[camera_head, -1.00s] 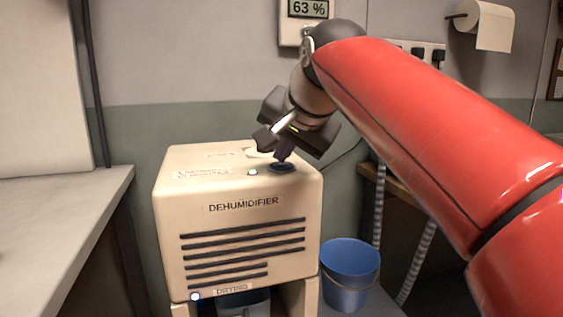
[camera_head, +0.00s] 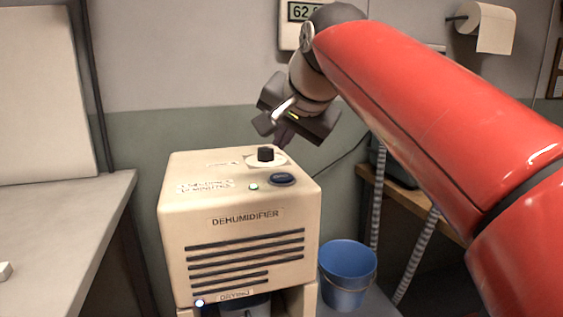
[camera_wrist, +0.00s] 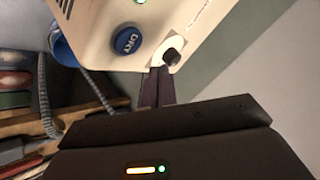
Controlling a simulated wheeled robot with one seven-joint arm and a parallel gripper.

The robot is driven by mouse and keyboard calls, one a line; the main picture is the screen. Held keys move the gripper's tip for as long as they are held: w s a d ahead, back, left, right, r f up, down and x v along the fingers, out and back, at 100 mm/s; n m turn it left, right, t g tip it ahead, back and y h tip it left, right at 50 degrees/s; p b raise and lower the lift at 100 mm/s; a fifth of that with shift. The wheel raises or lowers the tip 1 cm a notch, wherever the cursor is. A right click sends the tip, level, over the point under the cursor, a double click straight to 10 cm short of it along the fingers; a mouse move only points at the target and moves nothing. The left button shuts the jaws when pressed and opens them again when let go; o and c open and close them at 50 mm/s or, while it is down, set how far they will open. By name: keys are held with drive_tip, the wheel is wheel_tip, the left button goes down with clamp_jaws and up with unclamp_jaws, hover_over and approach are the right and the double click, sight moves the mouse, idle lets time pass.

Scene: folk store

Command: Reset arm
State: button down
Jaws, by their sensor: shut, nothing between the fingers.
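My gripper (camera_head: 283,138) hangs in the air above the back right of a cream dehumidifier (camera_head: 185,245), shut and empty. In the wrist view its dark fingers (camera_wrist: 157,88) lie together, close to the black knob (camera_wrist: 172,56) in the picture; whether they touch it there I cannot tell. In the head view the knob (camera_head: 265,154) stands clear of the fingers. The blue button (camera_head: 283,180) is uncovered and reads "DRY" in the wrist view (camera_wrist: 127,40). A small light (camera_head: 253,187) glows green on the top.
A blue bucket (camera_head: 347,275) stands right of the dehumidifier. A grey counter (camera_head: 60,225) is at the left. A wall display (camera_head: 305,11) is partly hidden by my arm. A wooden shelf (camera_head: 400,200) and ribbed hoses are at the right.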

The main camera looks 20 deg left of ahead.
wheel_tip(320, 180, up, 2)
drive_tip(key=shift+p, duration=0.65)
drive_tip(key=shift+f, duration=0.1)
drive_tip(key=s+d+f+h, duration=0.1)
drive_tip(key=s+d+f, duration=0.1)
drive_tip(key=d+f, duration=0.5)
drive_tip(key=s+d+f+h, duration=0.1)
drive_tip(key=s+d+f, duration=0.15)
drive_tip(key=d, duration=0.75)
drive_tip(key=s+d+f+h, duration=0.1)
drive_tip(key=s+d+f, duration=0.3)
drive_tip(key=f, duration=0.3)
drive_tip(key=s+d+f+n+g+h, duration=0.1)
drive_tip(key=s+d+f, duration=0.3)
drive_tip(key=s+f, duration=0.2)
drive_tip(key=s+d+f+h, duration=0.1)
drive_tip(key=s+d+f, duration=0.3)
drive_tip(key=f, duration=0.4)
drive_tip(key=shift+s+n+g+h, duration=0.3)
drive_tip(key=shift+s+g, duration=0.1)
drive_tip(key=shift+s, duration=0.1)
